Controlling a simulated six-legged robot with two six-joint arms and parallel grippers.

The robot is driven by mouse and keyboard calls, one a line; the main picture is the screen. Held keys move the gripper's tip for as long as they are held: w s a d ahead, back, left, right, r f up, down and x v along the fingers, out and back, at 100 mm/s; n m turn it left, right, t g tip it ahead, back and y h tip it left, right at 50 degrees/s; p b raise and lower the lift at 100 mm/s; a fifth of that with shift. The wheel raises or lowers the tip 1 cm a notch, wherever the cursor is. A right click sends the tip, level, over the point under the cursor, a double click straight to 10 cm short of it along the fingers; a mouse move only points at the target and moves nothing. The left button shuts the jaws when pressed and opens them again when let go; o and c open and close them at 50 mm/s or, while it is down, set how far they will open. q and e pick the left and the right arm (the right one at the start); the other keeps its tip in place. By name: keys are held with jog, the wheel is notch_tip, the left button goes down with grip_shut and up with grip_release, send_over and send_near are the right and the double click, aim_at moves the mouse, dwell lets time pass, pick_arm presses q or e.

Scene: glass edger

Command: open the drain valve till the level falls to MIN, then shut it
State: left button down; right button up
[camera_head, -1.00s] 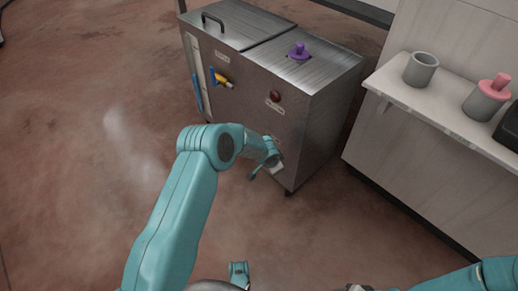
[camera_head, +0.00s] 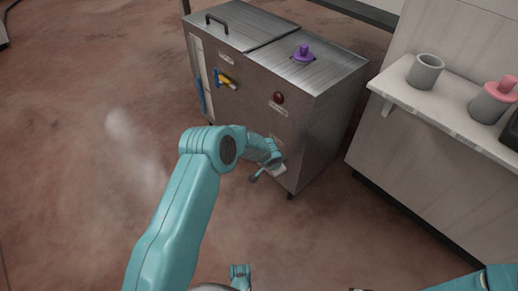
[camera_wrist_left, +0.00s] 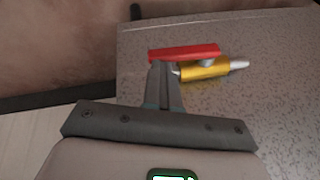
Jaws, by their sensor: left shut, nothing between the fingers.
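The steel tank (camera_head: 290,130) stands ahead in the head view. A sight gauge (camera_head: 195,60) runs up its left front edge, with blue in its lower part; its marks are too small to read. The left wrist view shows a valve with a yellow body (camera_wrist_left: 205,70) and a red lever (camera_wrist_left: 184,52), roughly parallel to that body. My left gripper (camera_wrist_left: 163,72) is shut with nothing held, its fingertips close to or against the lever; I cannot tell which. In the head view my left gripper (camera_head: 268,172) is low at the tank's front, and the red lever is hidden there.
Higher on the tank are a blue-handled yellow valve (camera_head: 228,80), a red button (camera_head: 279,97) and a purple knob (camera_head: 303,53). A shelf (camera_head: 440,113) at right holds a grey cup (camera_head: 425,71) and a pink-topped grey cup (camera_head: 490,103). The floor at left is clear.

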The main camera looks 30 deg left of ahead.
pick_arm(q)
jog(key=s+d+r, duration=0.6)
jog(key=r, duration=0.2)
jog(key=shift+s+d+r, duration=0.2)
jog(key=shift+d, duration=0.05)
pick_arm(e)
jog(key=shift+s+a+r, duration=0.1)
jog(key=shift+s+a, duration=0.1)
jog(key=shift+s, duration=0.2)
